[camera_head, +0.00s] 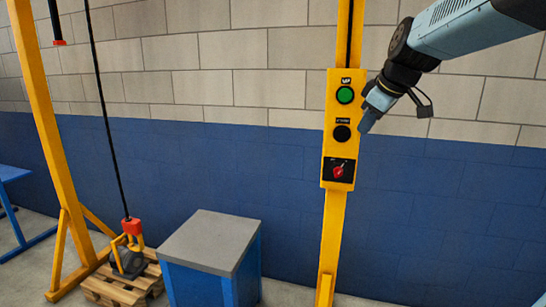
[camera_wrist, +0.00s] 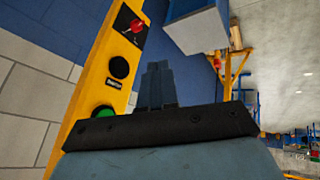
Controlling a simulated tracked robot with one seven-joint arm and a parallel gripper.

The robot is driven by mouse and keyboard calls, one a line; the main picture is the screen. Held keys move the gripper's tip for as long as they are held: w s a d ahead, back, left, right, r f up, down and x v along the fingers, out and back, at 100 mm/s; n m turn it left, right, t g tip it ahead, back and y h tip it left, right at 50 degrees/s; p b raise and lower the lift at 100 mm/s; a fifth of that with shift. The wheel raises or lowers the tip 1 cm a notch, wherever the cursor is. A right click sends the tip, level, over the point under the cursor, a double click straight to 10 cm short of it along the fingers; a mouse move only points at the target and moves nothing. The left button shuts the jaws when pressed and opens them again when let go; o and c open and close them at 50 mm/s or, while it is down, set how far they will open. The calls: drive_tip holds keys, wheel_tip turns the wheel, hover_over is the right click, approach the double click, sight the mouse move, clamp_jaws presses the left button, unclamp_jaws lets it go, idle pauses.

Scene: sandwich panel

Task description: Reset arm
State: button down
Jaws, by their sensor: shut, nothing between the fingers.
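My gripper (camera_head: 368,122) is at the right side of the yellow control panel (camera_head: 328,110), beside the black button (camera_head: 342,133). In the wrist view my gripper (camera_wrist: 158,68) is shut and empty, its fingers together. The panel has a green button (camera_head: 345,95) at the top, the black button in the middle and a red rotary switch (camera_head: 338,171) at the bottom. The wrist view also shows the red switch (camera_wrist: 137,26), the black button (camera_wrist: 119,68) and part of the green button (camera_wrist: 103,111). I cannot tell whether the fingertips touch the panel.
A yellow post (camera_head: 332,235) carries the panel. A blue cabinet with a grey top (camera_head: 210,240) stands at the lower middle. A yellow hoist frame (camera_head: 50,130) with a hook on a cable (camera_head: 132,228) and a wooden pallet (camera_head: 105,290) are at left.

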drive_tip(key=s+f+m+h, duration=0.1)
drive_tip(key=s+f+m, duration=0.4)
drive_tip(key=s, duration=0.6)
drive_tip(key=s+f+m+h, duration=0.1)
drive_tip(key=s+f+m, duration=0.3)
drive_tip(key=s, duration=0.6)
wheel_tip(320, 180, down, 2)
drive_tip(key=shift+s+a+f+m+g, duration=0.1)
drive_tip(key=shift+s+a+m+g, duration=0.2)
drive_tip(key=shift+s+m+g, duration=0.1)
